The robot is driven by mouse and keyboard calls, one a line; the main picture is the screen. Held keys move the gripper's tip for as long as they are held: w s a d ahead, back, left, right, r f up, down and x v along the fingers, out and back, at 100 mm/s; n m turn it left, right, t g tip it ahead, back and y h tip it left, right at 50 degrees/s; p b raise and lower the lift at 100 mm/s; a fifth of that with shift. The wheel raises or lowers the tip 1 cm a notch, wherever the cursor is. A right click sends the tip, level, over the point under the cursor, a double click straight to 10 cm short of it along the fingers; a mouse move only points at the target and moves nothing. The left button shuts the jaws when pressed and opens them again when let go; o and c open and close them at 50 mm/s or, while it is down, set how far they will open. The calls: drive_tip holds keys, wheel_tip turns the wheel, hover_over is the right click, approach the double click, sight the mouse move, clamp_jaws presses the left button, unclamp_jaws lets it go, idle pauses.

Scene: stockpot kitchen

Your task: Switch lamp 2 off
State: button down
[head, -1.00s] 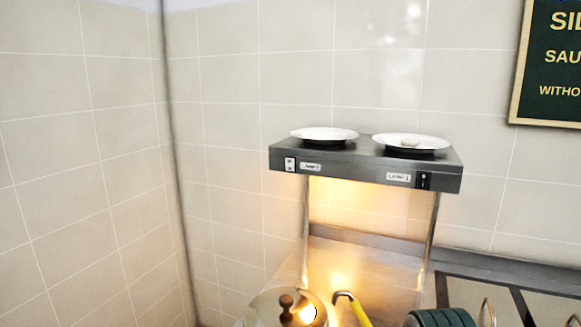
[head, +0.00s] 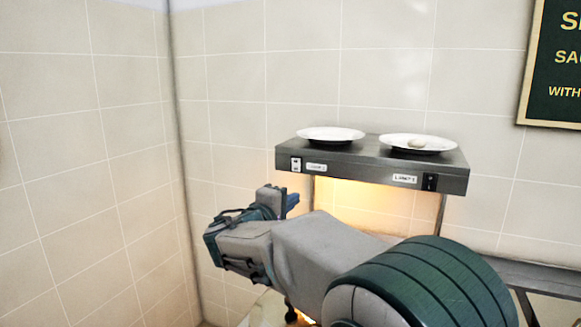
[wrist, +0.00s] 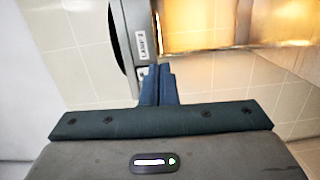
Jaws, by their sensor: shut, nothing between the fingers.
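The dark lamp shelf (head: 375,160) stands against the tiled wall in the head view. At its left front end are a pale switch (head: 296,165) and a label (head: 317,168) too small to read there. In the wrist view a label (wrist: 142,45) reads as LAMP 2, and a pale switch (wrist: 142,75) sits beside it, partly behind my fingers. My gripper (head: 291,199) is shut and empty, its blue fingers a little below the left switch. In the wrist view its fingertips (wrist: 159,70) overlap the switch's edge; I cannot tell whether they touch.
A black switch (head: 430,182) and the LAMP 1 label (head: 405,179) are at the shelf's right end. Two white plates (head: 331,134) (head: 417,143) stand on top. Warm light glows on the wall beneath. A framed sign (head: 552,65) hangs at right.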

drive_tip(key=a+r+n+t+y, duration=0.1)
drive_tip(key=a+r+t, duration=0.1)
drive_tip(key=a, duration=0.3)
drive_tip(key=shift+w+a+n, duration=0.25)
drive_tip(key=shift+a+n, duration=0.05)
drive_tip(key=shift+a, duration=0.1)
drive_tip(key=shift+r, duration=0.1)
drive_tip(key=p, duration=0.5)
approach(296, 162)
drive_tip(key=x, duration=0.5)
drive_tip(key=shift+w+d+r, duration=0.1)
drive_tip(key=shift+w, duration=0.05)
drive_tip(key=shift+p+x, duration=0.3)
drive_tip(key=shift+x, duration=0.45)
